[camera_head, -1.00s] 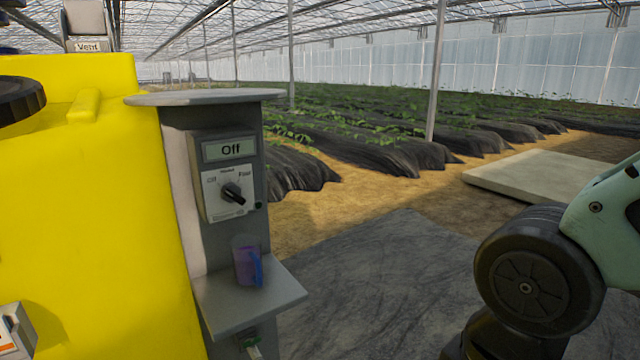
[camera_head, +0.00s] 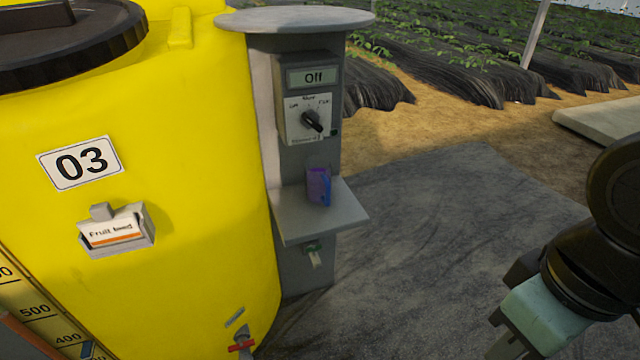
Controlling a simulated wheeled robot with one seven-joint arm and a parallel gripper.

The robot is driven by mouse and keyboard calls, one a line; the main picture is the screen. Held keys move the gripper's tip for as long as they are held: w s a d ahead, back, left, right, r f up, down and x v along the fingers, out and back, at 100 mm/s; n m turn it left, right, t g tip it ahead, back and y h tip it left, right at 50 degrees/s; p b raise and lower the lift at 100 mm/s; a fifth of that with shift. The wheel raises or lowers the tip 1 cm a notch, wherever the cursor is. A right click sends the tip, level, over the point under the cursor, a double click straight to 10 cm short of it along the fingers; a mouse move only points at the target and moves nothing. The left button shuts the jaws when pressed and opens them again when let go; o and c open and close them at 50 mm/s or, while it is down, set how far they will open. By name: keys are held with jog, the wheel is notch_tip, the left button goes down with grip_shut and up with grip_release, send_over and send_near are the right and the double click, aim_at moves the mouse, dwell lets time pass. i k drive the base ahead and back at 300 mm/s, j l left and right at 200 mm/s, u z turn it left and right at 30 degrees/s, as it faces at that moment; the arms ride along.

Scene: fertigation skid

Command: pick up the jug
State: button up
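A small purple-and-blue jug (camera_head: 317,186) stands upright on a grey shelf (camera_head: 338,210) that juts from a grey post. Its blue side, which looks like the handle, faces right. Part of my arm shows at the right edge, well apart from the jug.
A large yellow tank (camera_head: 190,260) marked 03 stands directly left of the post. A control box (camera_head: 308,100) reading "Off" with a black knob sits above the shelf. Dark matting (camera_head: 430,220) to the right is clear.

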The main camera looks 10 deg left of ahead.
aim_at(318, 169)
jog(key=k+j, duration=0.25)
jog(key=k, duration=0.25)
jog(key=k+j+u, duration=0.15)
jog(key=k, duration=0.35)
jog(key=i+j, duration=0.6)
jog(key=i+j+z, duration=0.15)
jog(key=i+j, duration=0.45)
jog(key=j, duration=0.2)
